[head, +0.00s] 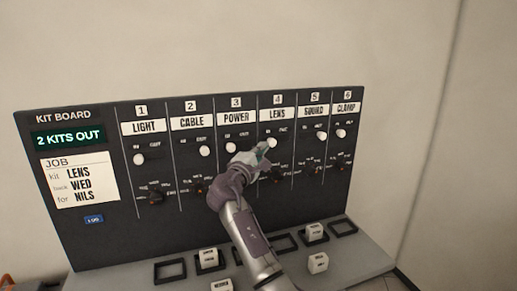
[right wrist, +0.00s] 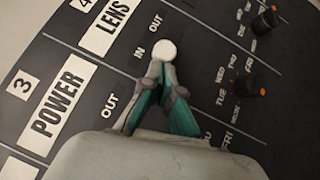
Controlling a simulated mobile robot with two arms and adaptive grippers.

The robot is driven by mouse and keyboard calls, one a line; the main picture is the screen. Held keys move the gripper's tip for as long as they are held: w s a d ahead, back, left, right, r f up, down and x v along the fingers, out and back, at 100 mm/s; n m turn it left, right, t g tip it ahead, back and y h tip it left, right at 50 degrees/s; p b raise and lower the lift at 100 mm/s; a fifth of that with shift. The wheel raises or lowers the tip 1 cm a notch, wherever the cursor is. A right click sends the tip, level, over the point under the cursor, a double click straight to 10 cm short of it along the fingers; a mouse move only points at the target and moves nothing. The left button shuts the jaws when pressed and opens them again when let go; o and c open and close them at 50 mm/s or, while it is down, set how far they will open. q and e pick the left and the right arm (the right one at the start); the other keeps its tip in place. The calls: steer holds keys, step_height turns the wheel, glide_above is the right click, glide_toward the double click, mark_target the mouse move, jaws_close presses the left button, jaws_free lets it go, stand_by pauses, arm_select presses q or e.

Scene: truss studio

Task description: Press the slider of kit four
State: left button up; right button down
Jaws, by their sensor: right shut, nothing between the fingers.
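The dark kit board (head: 100,250) stands against the wall. Kit four is the column headed LENS (head: 278,114). Its slider is a round white knob (head: 271,142), under the IN side in the head view; it also shows in the right wrist view (right wrist: 165,50). My right gripper (head: 263,151) is shut and empty, its fingertips pointing at the knob from just below. In the right wrist view the fingertips (right wrist: 158,72) meet right beside the knob; I cannot tell whether they touch it. My left gripper is out of view.
The POWER knob (head: 230,148) is close left of my gripper, the SOUND knob (head: 322,134) right. Dark dials with orange marks sit below, including the LENS dial (right wrist: 242,85). White cubes and dark frames lie on the ledge (head: 345,262). The display reads 2 KITS OUT (head: 68,138).

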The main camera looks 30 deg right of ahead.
mark_target(285, 138)
steer(key=d, duration=0.2)
steer(key=s+d, duration=0.1)
steer(key=d, duration=0.2)
steer(key=shift+s+d+b, duration=0.2)
steer(key=shift+b, duration=0.15)
steer(key=shift+a, duration=0.1)
steer(key=shift+w, duration=0.1)
